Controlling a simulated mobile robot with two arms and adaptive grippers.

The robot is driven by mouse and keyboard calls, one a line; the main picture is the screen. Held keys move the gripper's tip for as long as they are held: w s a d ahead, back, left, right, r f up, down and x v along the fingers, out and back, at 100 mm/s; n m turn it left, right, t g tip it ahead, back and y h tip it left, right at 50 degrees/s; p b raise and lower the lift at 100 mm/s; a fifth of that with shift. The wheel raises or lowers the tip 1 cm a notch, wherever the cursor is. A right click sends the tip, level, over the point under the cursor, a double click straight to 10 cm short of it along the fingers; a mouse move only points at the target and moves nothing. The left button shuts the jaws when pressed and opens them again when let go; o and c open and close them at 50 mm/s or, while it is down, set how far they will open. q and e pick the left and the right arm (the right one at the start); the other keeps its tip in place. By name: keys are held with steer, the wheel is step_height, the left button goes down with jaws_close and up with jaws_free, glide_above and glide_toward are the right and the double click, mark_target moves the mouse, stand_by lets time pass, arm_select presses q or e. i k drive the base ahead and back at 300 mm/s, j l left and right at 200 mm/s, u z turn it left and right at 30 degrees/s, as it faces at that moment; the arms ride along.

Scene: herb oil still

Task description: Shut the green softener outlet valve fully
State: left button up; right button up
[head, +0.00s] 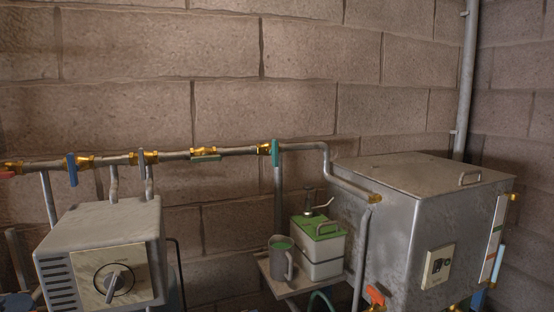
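Further right on the same pipe, a teal-green handle (275,152) stands upright, across the pipe. I see no label that tells which one is the softener outlet valve. Neither of my grippers shows in the head view.
A red handle (7,174) is at far left. A steel tank (410,230) stands right, beside a shelf with a green-lidded container (320,250) and a jug (280,266).

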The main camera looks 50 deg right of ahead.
mark_target(205, 158)
steer(key=i+l+z, duration=0.1)
steer(key=l+z, duration=0.25)
steer(key=z, duration=0.15)
steer(key=i+l+z, duration=0.2)
steer(key=l+z, duration=0.25)
steer(key=j+u, duration=0.1)
steer(key=u, duration=0.3)
